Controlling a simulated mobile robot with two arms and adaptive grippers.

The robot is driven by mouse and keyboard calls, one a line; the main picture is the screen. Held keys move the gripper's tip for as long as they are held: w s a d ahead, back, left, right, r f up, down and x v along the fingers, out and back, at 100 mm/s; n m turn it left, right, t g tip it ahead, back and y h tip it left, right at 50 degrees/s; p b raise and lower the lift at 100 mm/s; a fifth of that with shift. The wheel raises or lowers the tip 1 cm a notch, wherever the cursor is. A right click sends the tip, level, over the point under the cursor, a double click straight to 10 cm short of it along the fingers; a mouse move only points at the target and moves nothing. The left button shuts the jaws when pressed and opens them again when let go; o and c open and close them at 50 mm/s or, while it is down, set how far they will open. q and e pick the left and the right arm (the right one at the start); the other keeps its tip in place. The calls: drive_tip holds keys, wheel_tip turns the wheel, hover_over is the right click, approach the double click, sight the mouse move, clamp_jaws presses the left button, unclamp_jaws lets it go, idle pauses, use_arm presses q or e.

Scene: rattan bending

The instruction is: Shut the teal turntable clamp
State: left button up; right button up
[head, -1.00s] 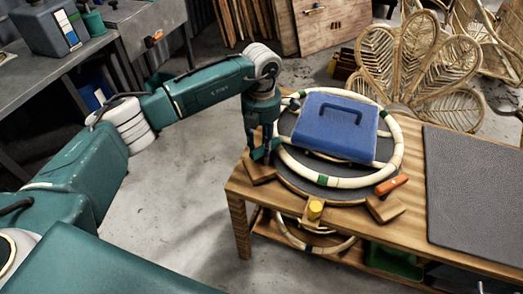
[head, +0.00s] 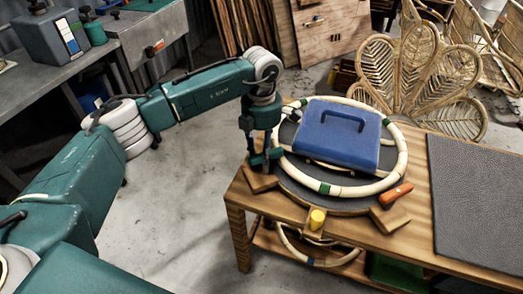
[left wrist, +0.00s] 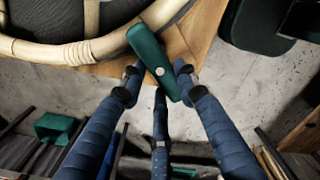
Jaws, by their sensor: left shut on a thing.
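The teal turntable clamp (left wrist: 150,55) shows in the left wrist view as a teal lever with a pale round pin, beside the rattan ring. My left gripper (left wrist: 158,80) has its fingers on both sides of the lever's lower end and is shut on it. In the head view my left gripper (head: 263,160) points down at the left edge of the round dark turntable (head: 287,190), above a wooden block (head: 259,179). It mostly hides the clamp there. My right gripper is not in view.
A pale rattan ring (head: 362,190) lies on the turntable around a blue handled block (head: 338,138). An orange clamp (head: 395,194) and a yellow one (head: 317,218) sit at its rim. A dark mat (head: 475,195) covers the bench's right part.

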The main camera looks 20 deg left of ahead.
use_arm(q)
drive_tip(key=o, duration=1.2)
drive_tip(key=shift+r, duration=0.1)
drive_tip(key=shift+r, duration=0.2)
wheel_tip(320, 180, up, 12)
drive_tip(key=shift+d+f, duration=0.1)
drive_tip(key=shift+f, duration=0.1)
